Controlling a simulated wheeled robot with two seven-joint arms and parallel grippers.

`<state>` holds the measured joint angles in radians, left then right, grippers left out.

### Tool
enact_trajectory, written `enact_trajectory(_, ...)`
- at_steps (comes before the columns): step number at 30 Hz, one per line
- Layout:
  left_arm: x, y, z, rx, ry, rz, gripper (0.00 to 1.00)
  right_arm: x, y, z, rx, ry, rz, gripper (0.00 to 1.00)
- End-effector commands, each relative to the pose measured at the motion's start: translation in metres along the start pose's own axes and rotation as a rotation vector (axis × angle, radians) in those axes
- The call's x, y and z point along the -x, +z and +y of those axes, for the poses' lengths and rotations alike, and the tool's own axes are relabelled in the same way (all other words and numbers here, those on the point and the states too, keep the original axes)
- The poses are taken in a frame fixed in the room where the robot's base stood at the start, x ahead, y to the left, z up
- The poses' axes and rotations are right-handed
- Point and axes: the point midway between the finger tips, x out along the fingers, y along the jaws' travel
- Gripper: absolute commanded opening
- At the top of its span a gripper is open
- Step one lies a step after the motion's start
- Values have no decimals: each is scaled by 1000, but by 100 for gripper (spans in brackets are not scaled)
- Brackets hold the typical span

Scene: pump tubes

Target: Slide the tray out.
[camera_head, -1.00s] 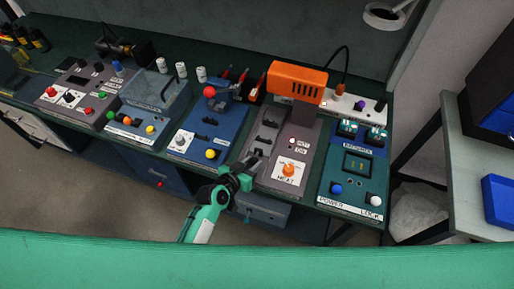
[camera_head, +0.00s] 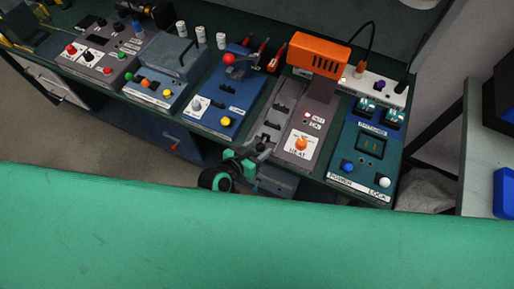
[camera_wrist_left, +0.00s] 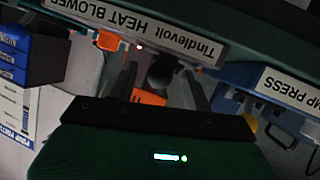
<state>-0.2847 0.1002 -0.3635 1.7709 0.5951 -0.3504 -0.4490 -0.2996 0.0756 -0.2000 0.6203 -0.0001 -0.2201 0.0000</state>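The heat blower station stands on the bench with its orange blower (camera_head: 319,54) at the back and an orange heat knob (camera_head: 301,143). A grey slotted tray (camera_head: 272,118) lies along the station's left side, its near end at the front edge. My left gripper (camera_head: 247,156) is at that near end; its fingertips are hard to make out there. In the left wrist view a round black knob (camera_wrist_left: 160,75) shows between the two spread fingers (camera_wrist_left: 160,88), with gaps on both sides. The "Heat Blower" label (camera_wrist_left: 140,22) is above it. My right gripper is not in view.
A blue station (camera_head: 219,98) with a red ball lever stands left of the heat blower. A teal station (camera_head: 366,150) with power and lock buttons stands right. A side table (camera_head: 486,150) with a blue bin (camera_head: 504,192) is at the right edge.

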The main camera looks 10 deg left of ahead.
Motion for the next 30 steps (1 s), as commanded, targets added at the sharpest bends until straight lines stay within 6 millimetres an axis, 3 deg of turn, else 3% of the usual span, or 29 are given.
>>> enact_trajectory(8, 16, 2, 0, 1, 0, 1, 50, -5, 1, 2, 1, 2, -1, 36)
enact_trajectory(21, 105, 3, -1, -2, -1, -2, 50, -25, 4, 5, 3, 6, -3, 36)
enact_trajectory(30, 136, 1, 0, 0, 0, -1, 50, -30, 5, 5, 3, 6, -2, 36)
